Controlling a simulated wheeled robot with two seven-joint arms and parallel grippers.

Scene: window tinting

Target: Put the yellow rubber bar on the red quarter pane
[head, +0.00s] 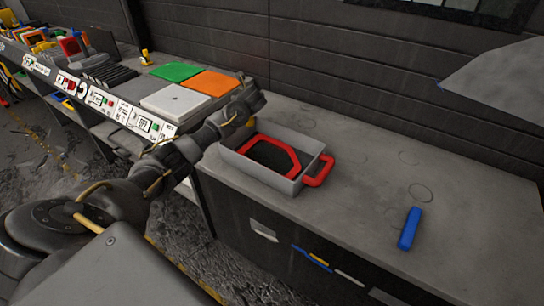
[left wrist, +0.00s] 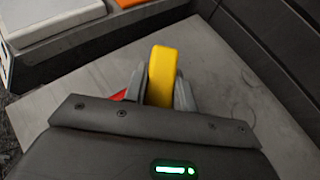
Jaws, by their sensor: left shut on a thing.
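The yellow rubber bar (left wrist: 162,75) is held between the two grey fingers of my left gripper (left wrist: 158,88). In the head view only a small yellow bit (head: 251,122) of it shows beside my left gripper (head: 247,108), at the back left of a grey tray. A red-rimmed dark pane (head: 294,161), which looks like the red quarter pane, lies inside the tray. The bar is behind the tray's back left corner, not over the pane's middle. In the left wrist view a bit of red (left wrist: 119,95) shows beside the left finger. My right gripper is out of view.
The grey tray (head: 233,158) stands on a counter (head: 365,165), with a red loop (head: 320,171) at its right side. A blue bar (head: 410,228) lies at the right. White (head: 176,103), orange (head: 209,83) and green (head: 176,72) squares lie left. The counter's middle is clear.

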